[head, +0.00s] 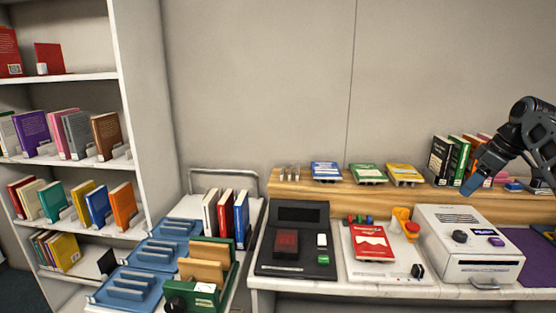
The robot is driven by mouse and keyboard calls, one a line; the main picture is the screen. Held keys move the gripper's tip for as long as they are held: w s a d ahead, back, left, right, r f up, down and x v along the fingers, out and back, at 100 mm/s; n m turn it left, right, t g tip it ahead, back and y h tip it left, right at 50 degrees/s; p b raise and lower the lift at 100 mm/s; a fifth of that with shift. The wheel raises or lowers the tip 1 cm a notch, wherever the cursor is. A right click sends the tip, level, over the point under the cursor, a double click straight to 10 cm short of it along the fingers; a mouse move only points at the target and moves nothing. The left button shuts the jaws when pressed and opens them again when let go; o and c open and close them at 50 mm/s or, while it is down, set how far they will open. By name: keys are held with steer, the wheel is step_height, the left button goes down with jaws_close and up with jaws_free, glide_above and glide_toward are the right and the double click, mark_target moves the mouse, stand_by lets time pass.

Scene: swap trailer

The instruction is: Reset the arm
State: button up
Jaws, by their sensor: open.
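My dark arm comes in from the right edge in the head view, bent, with its end slanting down and left.
Below the arm is a white machine (466,217) with a black knob. Upright books (439,160) are close behind the arm. A red book (372,243) and a black device (297,261) are further left. A bookcase (144,120) and a book cart (258,212) stand left.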

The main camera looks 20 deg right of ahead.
steer(key=w+a+f+m+t, duration=0.1)
steer(key=w+a+f, duration=0.1)
steer(key=a+f, duration=0.65)
steer(key=w+a+f+t, duration=0.1)
steer(key=w+a+f, duration=0.1)
steer(key=a+f, duration=0.65)
steer(key=s+a+f+m+t, duration=0.1)
steer(key=s+a+f, duration=0.4)
steer(key=a+f, duration=0.3)
steer(key=s+a+f+m+t, duration=0.15)
steer(key=s+a+f, duration=0.25)
steer(key=a+f, duration=0.4)
steer(key=s+a+m+t+h, duration=0.1)
steer(key=s+a, duration=0.3)
steer(key=s, duration=0.3)
steer(key=s+a+r+t+h, duration=0.1)
steer(key=s+a, duration=0.3)
steer(key=s, duration=0.3)
steer(key=s+a+m+t, duration=0.1)
steer(key=s+a, duration=0.4)
steer(key=s, duration=0.3)
steer(key=s+r+n+t, duration=0.1)
steer(key=s+r+t, duration=0.2)
steer(key=s+r, duration=1.75)
step_height(320, 180, down, 10)
steer(key=b, duration=1)
steer(key=shift+w+a+r, duration=0.2)
steer(key=shift+w+a, duration=0.05)
steer(key=shift+w, duration=0.1)
